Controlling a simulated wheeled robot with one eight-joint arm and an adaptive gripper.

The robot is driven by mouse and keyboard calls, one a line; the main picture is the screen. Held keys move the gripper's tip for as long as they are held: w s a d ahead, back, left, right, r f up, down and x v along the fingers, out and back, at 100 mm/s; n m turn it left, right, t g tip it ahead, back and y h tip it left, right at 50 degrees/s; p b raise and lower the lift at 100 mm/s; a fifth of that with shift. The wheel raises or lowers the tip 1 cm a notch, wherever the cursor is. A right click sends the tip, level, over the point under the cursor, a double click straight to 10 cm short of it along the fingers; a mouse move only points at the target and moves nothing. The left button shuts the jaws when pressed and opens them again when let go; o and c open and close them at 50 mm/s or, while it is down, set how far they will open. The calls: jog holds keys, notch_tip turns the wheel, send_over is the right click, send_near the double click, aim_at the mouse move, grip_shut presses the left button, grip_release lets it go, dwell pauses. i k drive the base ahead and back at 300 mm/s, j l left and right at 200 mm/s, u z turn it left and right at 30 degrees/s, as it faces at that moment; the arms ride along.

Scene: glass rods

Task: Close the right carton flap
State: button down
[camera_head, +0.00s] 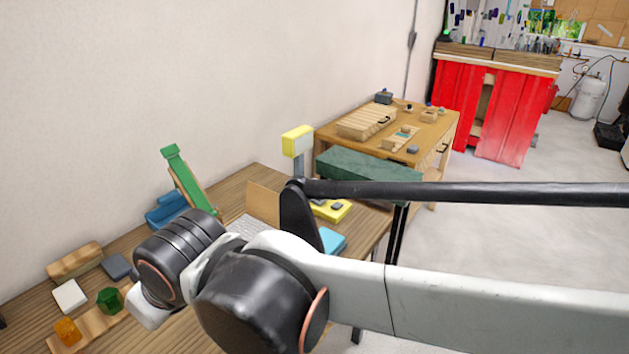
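A tan upright panel (263,204), which looks like a carton flap, stands on the wooden table in the middle of the view. My arm covers the area below and to its right, so the rest of the carton is hidden. I cannot tell whether this panel is the right flap. A pale, ribbed or gridded thing (246,228) lies just in front of it. My arm reaches in from the right and bends over the table. My gripper does not show.
A green sloped piece (188,178) and a blue holder (166,209) stand left of the panel. A yellow-topped post (298,142) stands behind. Blocks, including a green one (109,300), lie front left. A second table (436,130) and red cabinet (487,110) stand farther back.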

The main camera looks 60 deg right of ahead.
aim_at(262, 202)
jog(key=z, duration=1.45)
